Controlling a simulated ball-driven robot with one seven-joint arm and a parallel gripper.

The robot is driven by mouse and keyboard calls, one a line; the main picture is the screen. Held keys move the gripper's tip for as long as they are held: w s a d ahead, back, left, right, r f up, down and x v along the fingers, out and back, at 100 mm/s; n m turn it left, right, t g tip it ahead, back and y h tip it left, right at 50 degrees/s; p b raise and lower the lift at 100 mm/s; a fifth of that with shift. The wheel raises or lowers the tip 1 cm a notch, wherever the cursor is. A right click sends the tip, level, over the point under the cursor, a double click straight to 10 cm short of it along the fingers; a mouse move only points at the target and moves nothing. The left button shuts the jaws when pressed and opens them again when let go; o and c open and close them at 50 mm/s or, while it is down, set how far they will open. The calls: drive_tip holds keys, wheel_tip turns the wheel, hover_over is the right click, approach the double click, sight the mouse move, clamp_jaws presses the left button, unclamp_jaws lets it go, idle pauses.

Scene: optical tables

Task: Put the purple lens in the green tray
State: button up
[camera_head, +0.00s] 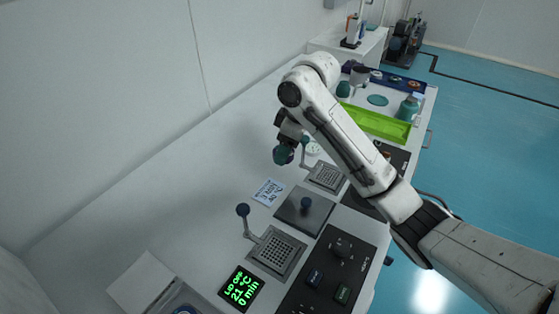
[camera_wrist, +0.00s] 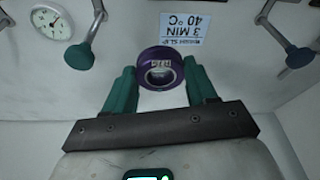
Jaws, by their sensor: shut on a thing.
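In the wrist view the purple lens (camera_wrist: 160,68) is a short ring with a pale label and a glassy centre. It sits between the two green fingertips of my gripper (camera_wrist: 161,86), which is shut on it. In the head view my gripper (camera_head: 285,155) is above the white table, left of the hot plates, and the lens is mostly hidden, with only a dark purple edge showing. The green tray (camera_head: 375,122) is bright lime and lies farther back on the table, partly behind my arm.
A paper label (camera_head: 269,192) lies on the table. Knobbed levers (camera_head: 243,211) stand by the grated plates (camera_head: 277,251). A round dial (camera_head: 313,149) is near my gripper. The table's left side is clear, along the wall.

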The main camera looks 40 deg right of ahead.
hover_over(276, 166)
drive_tip(key=f, duration=0.6)
drive_tip(key=shift+s+d+f, duration=0.3)
drive_tip(key=shift+s+f, duration=0.05)
drive_tip(key=shift+f, duration=0.05)
drive_tip(key=shift+f+p, duration=0.45)
drive_tip(key=shift+f, duration=1.05)
drive_tip(key=shift+f, duration=0.1)
drive_tip(key=o, duration=1.2)
drive_tip(key=shift+c, duration=0.2)
